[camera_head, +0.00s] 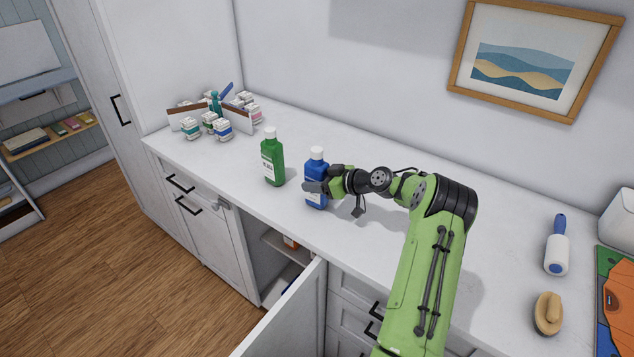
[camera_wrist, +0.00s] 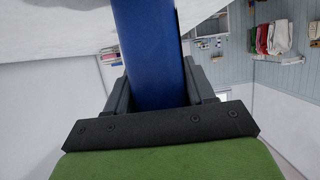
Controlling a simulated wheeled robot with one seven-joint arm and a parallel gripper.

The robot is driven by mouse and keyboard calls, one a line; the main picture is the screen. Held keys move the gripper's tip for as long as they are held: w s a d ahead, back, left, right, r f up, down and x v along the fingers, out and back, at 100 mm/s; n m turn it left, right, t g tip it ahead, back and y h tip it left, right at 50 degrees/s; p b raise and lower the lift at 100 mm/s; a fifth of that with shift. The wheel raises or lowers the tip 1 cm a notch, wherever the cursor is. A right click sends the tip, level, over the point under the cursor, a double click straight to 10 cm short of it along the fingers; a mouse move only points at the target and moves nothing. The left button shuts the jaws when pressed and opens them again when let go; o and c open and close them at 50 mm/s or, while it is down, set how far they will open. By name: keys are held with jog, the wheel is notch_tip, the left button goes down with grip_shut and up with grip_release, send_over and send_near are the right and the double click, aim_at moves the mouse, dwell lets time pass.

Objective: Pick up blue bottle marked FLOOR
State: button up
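The blue bottle (camera_head: 317,168) with a white cap and a white-and-blue label stands upright on the white counter in the head view. My gripper (camera_head: 318,186) is level with its body, reaching in from the right, with a dark finger across the bottle's front. In the wrist view the blue bottle (camera_wrist: 150,50) fills the space between the two dark fingers of my gripper (camera_wrist: 158,90). Both fingers lie close along its sides, and I see no clear gap. The bottle's base appears to be on the counter. The label's wording is too small to read.
A green bottle (camera_head: 272,160) with a white cap stands just left of the blue one. Small white containers (camera_head: 215,125) and a wooden divider stand farther left. A lint roller (camera_head: 557,246) and a brush (camera_head: 548,314) lie at right. A cabinet door (camera_head: 285,318) stands open below.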

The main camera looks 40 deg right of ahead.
jog(key=shift+r, duration=0.1)
grip_shut()
